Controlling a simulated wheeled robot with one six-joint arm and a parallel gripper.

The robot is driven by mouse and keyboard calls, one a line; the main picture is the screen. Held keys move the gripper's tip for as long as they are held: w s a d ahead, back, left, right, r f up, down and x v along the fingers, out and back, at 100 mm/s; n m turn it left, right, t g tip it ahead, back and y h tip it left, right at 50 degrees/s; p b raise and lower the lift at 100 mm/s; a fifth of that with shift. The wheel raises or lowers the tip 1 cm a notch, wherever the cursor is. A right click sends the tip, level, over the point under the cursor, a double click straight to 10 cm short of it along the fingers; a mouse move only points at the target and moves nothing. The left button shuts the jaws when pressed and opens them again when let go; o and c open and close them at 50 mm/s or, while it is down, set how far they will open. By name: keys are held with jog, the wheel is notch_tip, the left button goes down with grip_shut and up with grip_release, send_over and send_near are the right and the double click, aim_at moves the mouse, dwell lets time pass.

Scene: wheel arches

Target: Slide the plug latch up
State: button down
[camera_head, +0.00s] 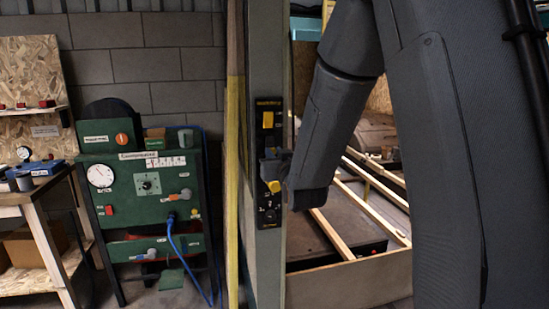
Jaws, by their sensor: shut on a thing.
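A narrow black latch panel (268,216) is fixed upright on a grey post. A yellow tab (267,119) sits near the top of the panel. A second yellow piece, which looks like the plug latch (273,186), is lower on the panel and appears tilted. My gripper (270,168) reaches in from the right, at the panel's lower half. Its fingers are shut at the lower yellow piece, just above and beside it. The fingers hide part of the panel's middle, and the exact contact is too small to see clearly.
My arm fills the right side. A green machine (150,190) with a gauge and a blue hose stands left of the post. A wooden workbench (35,192) is at the far left. Behind the post on the right is a low wooden-sided bed with slats (345,282).

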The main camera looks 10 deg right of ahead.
jog(key=shift+r, duration=0.9)
jog(key=c, duration=1.6)
grip_release()
jog(key=shift+c, duration=0.2)
jog(key=s+b, duration=0.2)
jog(key=s, duration=0.5)
jog(key=shift+s, duration=0.4)
